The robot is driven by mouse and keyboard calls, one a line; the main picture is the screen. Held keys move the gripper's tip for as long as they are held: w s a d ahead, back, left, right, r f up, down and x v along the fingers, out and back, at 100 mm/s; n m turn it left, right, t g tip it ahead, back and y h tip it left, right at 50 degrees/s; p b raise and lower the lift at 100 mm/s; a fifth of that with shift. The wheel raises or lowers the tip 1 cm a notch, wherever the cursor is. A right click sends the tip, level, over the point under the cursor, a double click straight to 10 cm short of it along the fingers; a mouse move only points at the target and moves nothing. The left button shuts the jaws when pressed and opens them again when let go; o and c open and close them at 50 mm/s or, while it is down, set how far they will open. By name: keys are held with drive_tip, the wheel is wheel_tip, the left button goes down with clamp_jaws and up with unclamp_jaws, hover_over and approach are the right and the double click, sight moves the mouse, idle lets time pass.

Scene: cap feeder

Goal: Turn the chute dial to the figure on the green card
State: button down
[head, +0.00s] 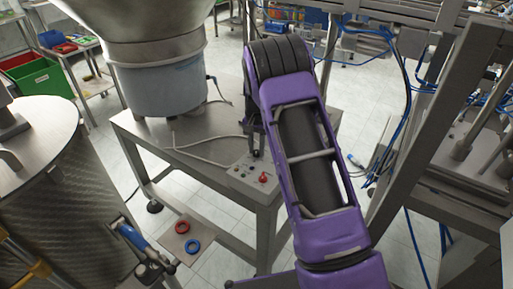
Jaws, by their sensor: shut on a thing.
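A small grey control box (250,176) sits at the front corner of the steel table, with a red knob (263,178) and several small controls on its sloping face. My gripper (256,150) is the dark part showing left of my purple arm, pointing down at the back edge of this box. It is shut on what looks like the chute dial, which is too small and covered to make out. The dial's figures cannot be read. I see no green card in this view.
A steel hopper with a grey-blue drum (165,88) stands on the steel table (190,160). A cable lies across the tabletop. A small plate (185,226) with red and blue rings is in front. Steel framing (415,140) with blue hoses stands close on the right.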

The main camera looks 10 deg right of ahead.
sight(257, 151)
drive_tip(key=shift+m, duration=0.6)
drive_tip(key=c, duration=0.6)
unclamp_jaws()
drive_tip(key=shift+r, duration=0.15)
wheel_tip(257, 151, up, 17)
drive_tip(key=p, duration=0.1)
drive_tip(key=shift+r, duration=0.15)
